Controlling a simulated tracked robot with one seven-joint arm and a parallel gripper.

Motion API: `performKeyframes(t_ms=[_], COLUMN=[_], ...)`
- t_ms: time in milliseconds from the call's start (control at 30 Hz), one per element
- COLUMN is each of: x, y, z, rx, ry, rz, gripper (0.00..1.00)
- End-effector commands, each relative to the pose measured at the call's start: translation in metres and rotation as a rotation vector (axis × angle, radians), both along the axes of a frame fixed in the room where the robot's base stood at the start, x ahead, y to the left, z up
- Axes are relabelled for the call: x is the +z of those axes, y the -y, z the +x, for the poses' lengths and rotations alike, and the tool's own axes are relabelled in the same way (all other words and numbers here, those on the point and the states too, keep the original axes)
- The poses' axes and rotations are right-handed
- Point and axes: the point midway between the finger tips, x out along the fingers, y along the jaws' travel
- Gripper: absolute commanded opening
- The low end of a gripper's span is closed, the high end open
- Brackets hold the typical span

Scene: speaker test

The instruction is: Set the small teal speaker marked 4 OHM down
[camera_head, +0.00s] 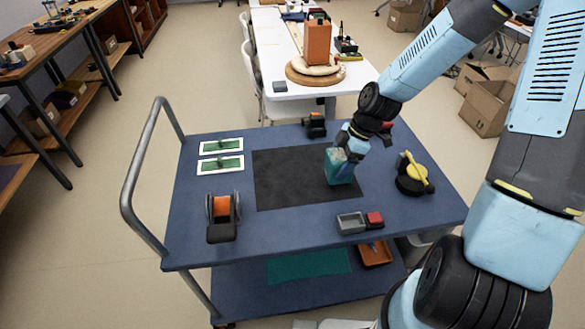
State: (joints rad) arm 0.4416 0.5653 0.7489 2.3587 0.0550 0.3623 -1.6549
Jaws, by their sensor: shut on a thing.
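A small teal speaker (339,168) shows at the right part of a black mat (290,183) on the blue cart. My gripper (346,151) comes down from the upper right and is shut on the speaker's upper part. The speaker looks close to upright, and its lower end appears at or just above the mat; I cannot tell whether it touches. The fingers cover part of its top, and no marking on it is readable.
The cart top (200,180) also holds green boards (221,146), an orange spool (222,217), a grey tray with a red block (352,222), a yellow-and-black tool (412,175) and a small black-orange device (315,125). The mat's left part is bare. A metal handle (133,185) rises at left.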

Motion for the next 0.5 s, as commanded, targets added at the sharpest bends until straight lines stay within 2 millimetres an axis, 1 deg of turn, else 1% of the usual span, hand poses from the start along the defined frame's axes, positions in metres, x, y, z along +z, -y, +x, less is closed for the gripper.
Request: performKeyframes(t_ms=[200,400,500], x=[-0.008,-0.033,-0.038], y=[-0.005,-0.004,-0.004], z=[-0.005,-0.006,-0.005], rx=[0.001,0.0,0.0], ry=[-0.001,-0.002,0.0], rz=[0.0,0.0,-0.001], gripper=[0.24,0.24,0.24])
